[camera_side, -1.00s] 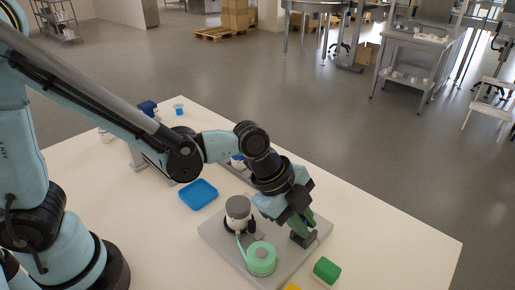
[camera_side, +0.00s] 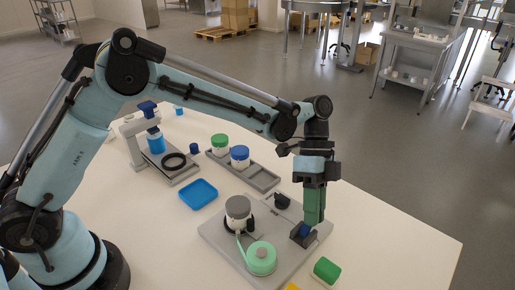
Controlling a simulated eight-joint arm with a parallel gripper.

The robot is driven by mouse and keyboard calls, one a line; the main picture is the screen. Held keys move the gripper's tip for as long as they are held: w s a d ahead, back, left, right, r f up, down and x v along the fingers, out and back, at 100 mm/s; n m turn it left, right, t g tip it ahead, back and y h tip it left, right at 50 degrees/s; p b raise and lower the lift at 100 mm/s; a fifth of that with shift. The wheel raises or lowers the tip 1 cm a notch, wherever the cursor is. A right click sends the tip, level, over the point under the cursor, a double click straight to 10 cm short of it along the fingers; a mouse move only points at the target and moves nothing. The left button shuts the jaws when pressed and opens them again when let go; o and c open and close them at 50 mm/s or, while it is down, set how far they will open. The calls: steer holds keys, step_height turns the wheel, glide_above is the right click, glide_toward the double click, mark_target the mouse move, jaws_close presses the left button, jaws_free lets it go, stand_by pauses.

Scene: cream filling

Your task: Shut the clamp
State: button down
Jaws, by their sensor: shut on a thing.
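My gripper (camera_side: 312,219) points straight down at the right side of a grey base plate (camera_side: 222,249). Its long green lower end reaches a small dark block (camera_side: 297,240), which I take to be part of the clamp. A small blue part (camera_side: 305,230) shows in this block, right at the fingertips. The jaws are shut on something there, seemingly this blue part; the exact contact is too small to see. A white jar with a grey lid (camera_side: 238,208) stands upright on the plate, a black piece at its base. A black piece (camera_side: 282,201) lies at the plate's back.
A round mint-green holder (camera_side: 261,258) sits at the plate's front. A green block (camera_side: 326,269) lies just right of the plate. A blue tray (camera_side: 198,194), a grey rack (camera_side: 262,178) with green-lidded and blue-lidded jars, and a dispensing stand (camera_side: 135,145) are farther back.

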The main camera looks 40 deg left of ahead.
steer(key=shift+w+f+g, duration=0.1)
steer(key=shift+f+g, duration=0.05)
steer(key=shift+g, duration=0.15)
stand_by(0.4)
steer(key=c, duration=1.2)
jaws_free()
steer(key=v, duration=1.2)
steer(key=shift+a, duration=0.1)
